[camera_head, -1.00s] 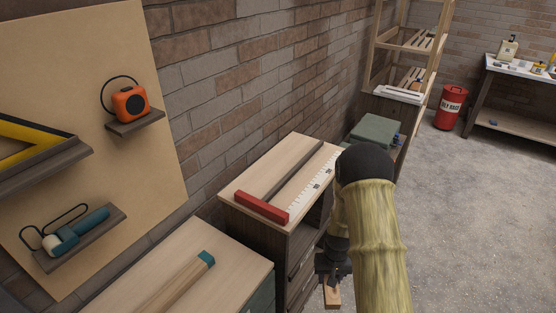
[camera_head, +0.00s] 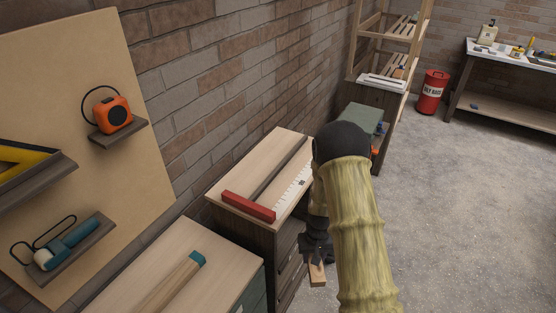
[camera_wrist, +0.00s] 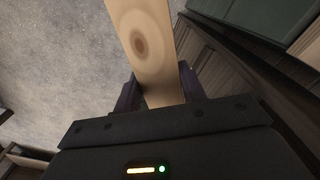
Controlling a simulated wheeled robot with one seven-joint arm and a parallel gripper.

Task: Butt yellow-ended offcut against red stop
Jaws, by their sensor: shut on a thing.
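My gripper (camera_head: 316,254) is shut on a wooden offcut (camera_head: 317,273), held in the air in front of the drawer cabinet. The offcut also fills the top of the wrist view (camera_wrist: 148,50), between the jaws, as pale wood with a knot; no yellow end shows. The red stop (camera_head: 249,207) lies across the near end of the cabinet top, left of and above my gripper. A dark fence bar (camera_head: 280,168) runs back from it, with a white ruled scale (camera_head: 290,190) alongside. My arm hides the far right part of that top.
A nearer bench (camera_head: 225,270) at lower left carries a teal-ended wooden piece (camera_head: 180,280). A pegboard (camera_head: 140,170) with shelves stands on the left. A red bin (camera_head: 431,92) stands far right. The floor at right is clear.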

